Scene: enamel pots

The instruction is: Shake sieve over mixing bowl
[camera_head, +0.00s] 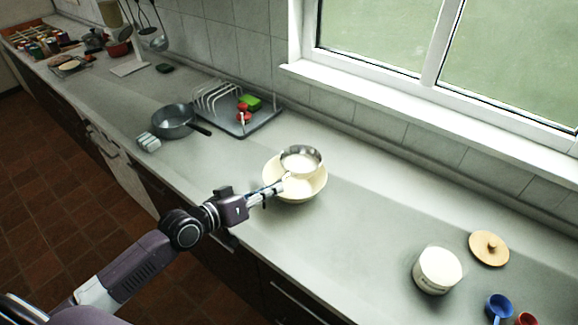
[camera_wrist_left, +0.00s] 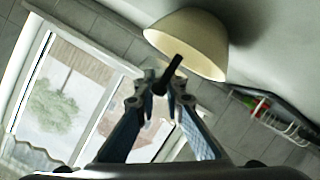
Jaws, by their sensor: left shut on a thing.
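The cream mixing bowl (camera_head: 310,192) stands on the counter in the middle of the head view. The round metal sieve (camera_head: 301,153) is over the bowl's far side, with pale material inside it. My left gripper (camera_head: 277,187) reaches in from the left at the bowl's near left side and is shut on the sieve's handle. In the left wrist view the bowl (camera_wrist_left: 190,45) shows beyond my fingertips (camera_wrist_left: 168,88), with the dark handle (camera_wrist_left: 173,72) between them; the sieve's basket cannot be made out there. My right gripper is in neither view.
A dark pan (camera_head: 173,121) and a dish rack (camera_head: 240,127) stand left of the bowl. A white canister (camera_head: 437,272), a wooden lid (camera_head: 489,248) and a blue cup (camera_head: 498,307) are at right. The counter between bowl and canister is clear.

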